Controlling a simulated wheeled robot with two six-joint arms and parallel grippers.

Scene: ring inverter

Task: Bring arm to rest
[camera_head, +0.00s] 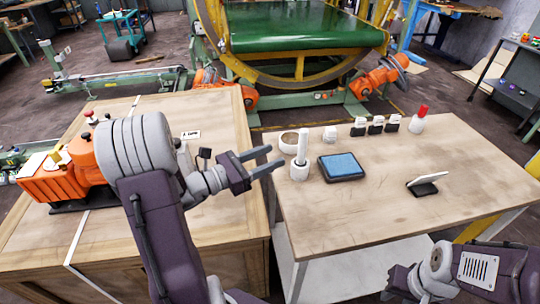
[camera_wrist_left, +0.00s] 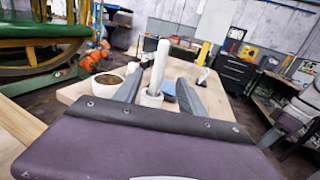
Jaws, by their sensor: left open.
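My left arm reaches in from the left of the head view, above the gap between the wooden crate and the table. Its gripper (camera_head: 268,160) is open, with two dark fingers apart and nothing held. The fingertips point toward a white upright rod in a white cup (camera_head: 300,170) on the table. In the left wrist view the rod (camera_wrist_left: 157,70) shows beyond and between the spread fingers (camera_wrist_left: 158,92). Part of my right arm (camera_head: 450,270) shows at the bottom right of the head view. Its gripper fingers do not show.
The table (camera_head: 400,215) holds a blue-topped pad (camera_head: 341,166), a round bowl (camera_head: 289,141), a small tilted stand (camera_head: 426,184), several small dark-and-white blocks and a red-capped bottle (camera_head: 418,119). The crate (camera_head: 225,235) stands left. A large green and yellow machine (camera_head: 300,30) stands behind.

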